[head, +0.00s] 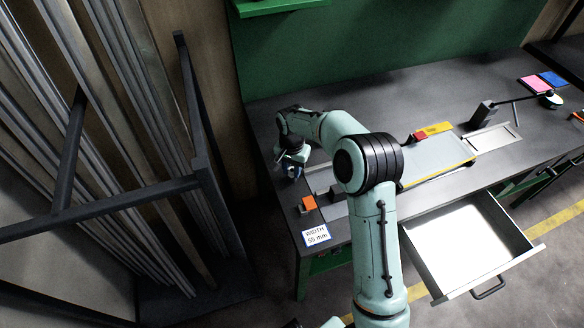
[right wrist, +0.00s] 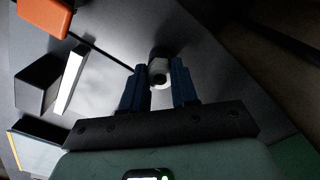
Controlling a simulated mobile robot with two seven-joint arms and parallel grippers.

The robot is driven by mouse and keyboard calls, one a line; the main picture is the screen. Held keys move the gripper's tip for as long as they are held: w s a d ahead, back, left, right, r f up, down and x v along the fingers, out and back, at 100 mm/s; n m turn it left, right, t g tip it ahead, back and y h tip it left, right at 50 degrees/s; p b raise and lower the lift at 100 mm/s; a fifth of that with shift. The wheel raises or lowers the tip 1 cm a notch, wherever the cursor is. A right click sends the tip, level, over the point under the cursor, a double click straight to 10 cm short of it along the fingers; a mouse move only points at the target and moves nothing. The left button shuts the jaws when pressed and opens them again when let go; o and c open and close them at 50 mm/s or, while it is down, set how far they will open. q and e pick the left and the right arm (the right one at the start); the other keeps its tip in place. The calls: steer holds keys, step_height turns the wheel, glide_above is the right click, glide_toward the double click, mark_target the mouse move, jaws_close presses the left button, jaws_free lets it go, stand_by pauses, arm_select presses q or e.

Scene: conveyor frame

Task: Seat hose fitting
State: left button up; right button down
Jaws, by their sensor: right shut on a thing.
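My right gripper (head: 291,168) is over the left end of the dark workbench, at the end of my pale green arm. In the right wrist view its two blue fingers (right wrist: 157,88) are shut on a short grey-white cylindrical fitting (right wrist: 160,69) with a dark round opening facing the camera. The fitting is too small and hidden to make out in the head view. Whether it touches the surface behind it cannot be told. A socket for it is not clearly visible. My left gripper is not in view.
An orange block (head: 309,203) and a "WIDTH 55 mm" sign (head: 316,236) are at the bench's near left. A dark block (right wrist: 38,83) shows in the wrist view. An open drawer (head: 465,252) juts out at right. A metal rack (head: 190,120) stands at left.

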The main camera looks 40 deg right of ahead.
steer(key=c, duration=0.8)
jaws_free()
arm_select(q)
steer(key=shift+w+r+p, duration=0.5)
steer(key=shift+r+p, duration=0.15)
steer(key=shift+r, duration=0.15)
arm_select(e)
step_height(320, 180, up, 13)
steer(key=shift+r, duration=0.2)
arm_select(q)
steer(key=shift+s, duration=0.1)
arm_select(e)
steer(key=shift+f, duration=0.1)
